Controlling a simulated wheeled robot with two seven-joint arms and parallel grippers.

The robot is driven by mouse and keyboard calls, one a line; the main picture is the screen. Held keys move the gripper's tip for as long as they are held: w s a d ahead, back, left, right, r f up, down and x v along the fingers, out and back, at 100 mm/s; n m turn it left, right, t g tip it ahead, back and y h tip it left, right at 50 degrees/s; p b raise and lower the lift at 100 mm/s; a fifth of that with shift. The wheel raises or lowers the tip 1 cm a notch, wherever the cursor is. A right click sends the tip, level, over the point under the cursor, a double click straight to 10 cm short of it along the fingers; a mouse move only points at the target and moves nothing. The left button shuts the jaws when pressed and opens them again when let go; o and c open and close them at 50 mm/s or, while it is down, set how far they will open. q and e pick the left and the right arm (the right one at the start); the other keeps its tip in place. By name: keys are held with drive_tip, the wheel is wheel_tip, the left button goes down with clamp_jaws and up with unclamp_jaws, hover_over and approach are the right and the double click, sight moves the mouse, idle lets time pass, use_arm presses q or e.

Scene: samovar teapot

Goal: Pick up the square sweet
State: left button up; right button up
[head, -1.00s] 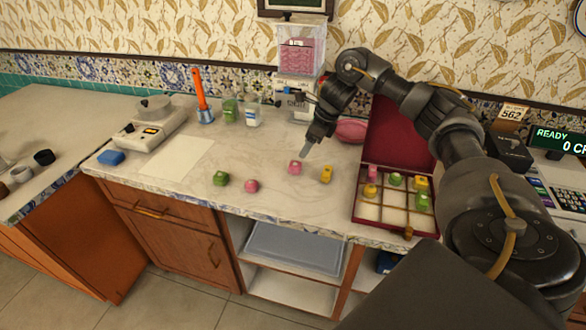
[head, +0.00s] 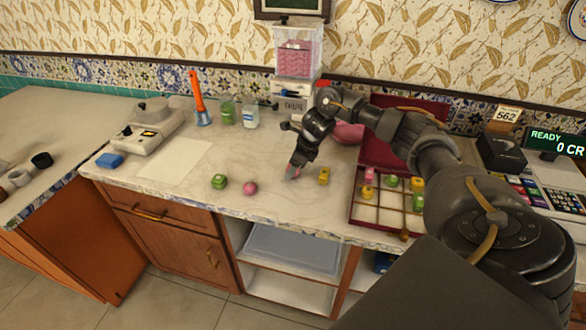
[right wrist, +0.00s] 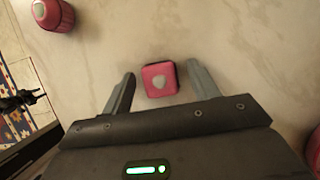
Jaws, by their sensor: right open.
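A pink square sweet with a pale heart on top (right wrist: 159,79) lies on the marble counter. In the right wrist view it sits between the two open fingers of my right gripper (right wrist: 161,76), with small gaps either side. In the head view my right gripper (head: 291,177) points down over it and mostly hides it. A dark mechanical shape (right wrist: 20,101) at the left edge of the wrist view looks like my left gripper; its jaws are too small to read.
A round pink sweet (head: 250,188) and a green sweet (head: 219,181) lie to the left, a yellow sweet (head: 324,175) close on the right. An open red divided box (head: 352,212) holding several sweets stands further right. A white sheet (head: 176,163) lies left.

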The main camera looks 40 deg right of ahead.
drive_tip(key=c, duration=1.1)
drive_tip(key=shift+o, duration=0.2)
